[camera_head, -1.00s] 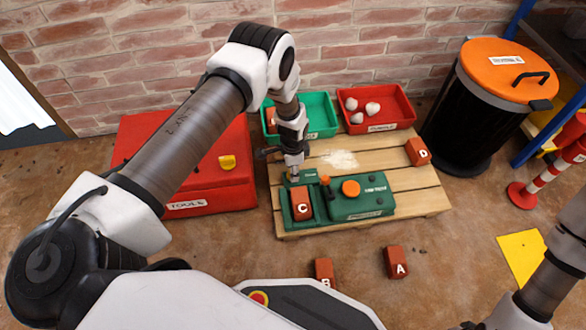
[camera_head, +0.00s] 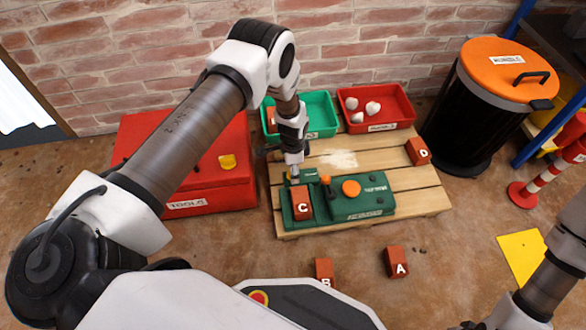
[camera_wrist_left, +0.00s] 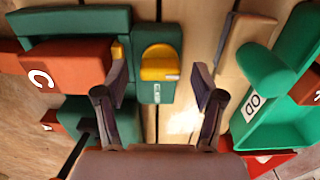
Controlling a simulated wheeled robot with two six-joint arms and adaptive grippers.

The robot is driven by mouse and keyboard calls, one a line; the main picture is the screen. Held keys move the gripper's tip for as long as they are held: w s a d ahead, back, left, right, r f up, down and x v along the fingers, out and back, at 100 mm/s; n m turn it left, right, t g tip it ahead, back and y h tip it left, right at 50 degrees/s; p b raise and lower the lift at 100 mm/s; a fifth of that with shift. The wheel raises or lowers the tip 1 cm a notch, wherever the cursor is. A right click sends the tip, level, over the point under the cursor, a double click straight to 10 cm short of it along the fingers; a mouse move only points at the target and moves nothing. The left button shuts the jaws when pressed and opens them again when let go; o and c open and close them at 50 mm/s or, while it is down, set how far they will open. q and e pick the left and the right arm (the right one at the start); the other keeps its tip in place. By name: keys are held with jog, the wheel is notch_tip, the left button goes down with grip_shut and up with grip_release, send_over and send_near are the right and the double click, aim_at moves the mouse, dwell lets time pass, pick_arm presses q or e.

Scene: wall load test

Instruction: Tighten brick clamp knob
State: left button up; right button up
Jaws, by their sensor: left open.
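A green clamp fixture (camera_head: 345,209) stands on the wooden pallet with brick C (camera_head: 302,203) set in its left end. In the left wrist view, brick C (camera_wrist_left: 68,66) lies in the green clamp, left of the yellow knob (camera_wrist_left: 160,63). My left gripper (camera_head: 292,170) points down at the clamp's back left, just behind brick C. In the wrist view, its open fingers (camera_wrist_left: 159,84) stand on either side of the knob, apart from it. In the head view the gripper largely hides the knob. My right gripper is out of view.
Brick D (camera_head: 418,151) is on the pallet (camera_head: 420,201); bricks A (camera_head: 396,262) and B (camera_head: 324,270) are on the floor. Green (camera_head: 321,107) and red (camera_head: 401,104) bins stand behind, a red toolbox (camera_head: 190,188) left, a black bin with orange lid (camera_head: 507,68) right.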

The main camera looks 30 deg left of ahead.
pick_arm(q)
notch_tip(320, 180, up, 12)
jog(key=shift+f, duration=0.2)
dwell(0.4)
